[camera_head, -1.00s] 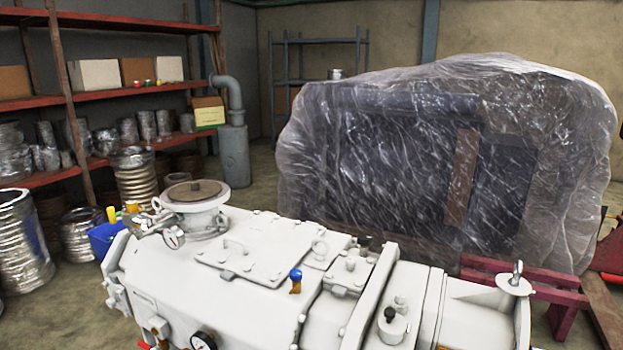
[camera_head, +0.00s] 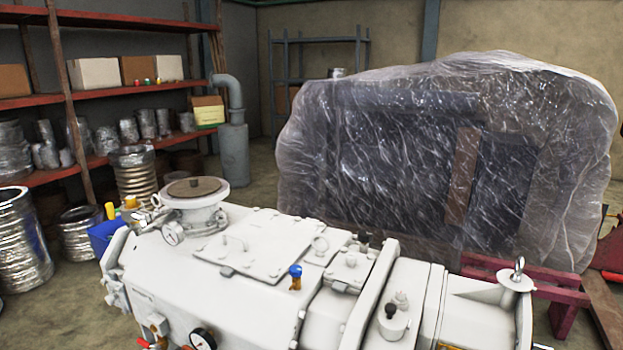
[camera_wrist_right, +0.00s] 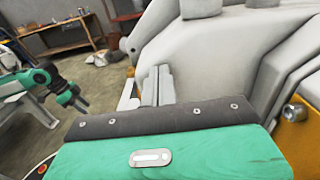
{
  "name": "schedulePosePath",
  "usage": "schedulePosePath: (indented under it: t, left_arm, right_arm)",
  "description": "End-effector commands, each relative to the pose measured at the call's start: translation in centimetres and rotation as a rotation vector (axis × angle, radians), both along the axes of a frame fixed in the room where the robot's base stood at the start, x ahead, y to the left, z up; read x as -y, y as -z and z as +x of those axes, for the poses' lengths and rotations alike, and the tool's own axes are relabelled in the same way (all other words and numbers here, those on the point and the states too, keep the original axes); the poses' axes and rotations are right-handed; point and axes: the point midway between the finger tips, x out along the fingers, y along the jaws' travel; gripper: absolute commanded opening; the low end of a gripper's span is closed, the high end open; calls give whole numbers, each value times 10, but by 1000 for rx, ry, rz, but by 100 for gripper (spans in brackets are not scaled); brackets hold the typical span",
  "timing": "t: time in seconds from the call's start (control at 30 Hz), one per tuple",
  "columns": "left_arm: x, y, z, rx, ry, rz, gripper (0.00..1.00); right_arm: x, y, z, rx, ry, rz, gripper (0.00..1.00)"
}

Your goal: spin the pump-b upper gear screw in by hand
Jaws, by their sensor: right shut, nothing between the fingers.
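The white pump (camera_head: 190,265) fills the lower part of the head view. Its pale casing also fills the upper right of the right wrist view (camera_wrist_right: 215,55). My right gripper (camera_wrist_right: 152,85) shows in the wrist view as light grey fingers beyond its green and black body. The fingers are shut together and empty, in front of the pale casing. A round metal screw-like part (camera_wrist_right: 294,112) sits on a yellow-orange piece at the right edge, apart from the fingers. I cannot tell whether it is the upper gear screw. Neither gripper shows in the head view.
A workbench (camera_wrist_right: 55,35) is behind. In the head view, a plastic-wrapped machine (camera_head: 400,170) stands behind the pump, with shelves (camera_head: 110,100) at left.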

Motion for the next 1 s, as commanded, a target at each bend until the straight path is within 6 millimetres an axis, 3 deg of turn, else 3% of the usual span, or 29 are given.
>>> schedulePosePath:
  t: [0.27,0.7,1.0]
  left_arm:
    - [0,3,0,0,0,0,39]
    - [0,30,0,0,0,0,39]
    - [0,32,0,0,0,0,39]
  right_arm:
    - [3,-4,-2,-3,0,-2,0]
    - [47,-3,-23,-1,0,-2,0]
    - [54,-7,-27,0,-1,1,0]
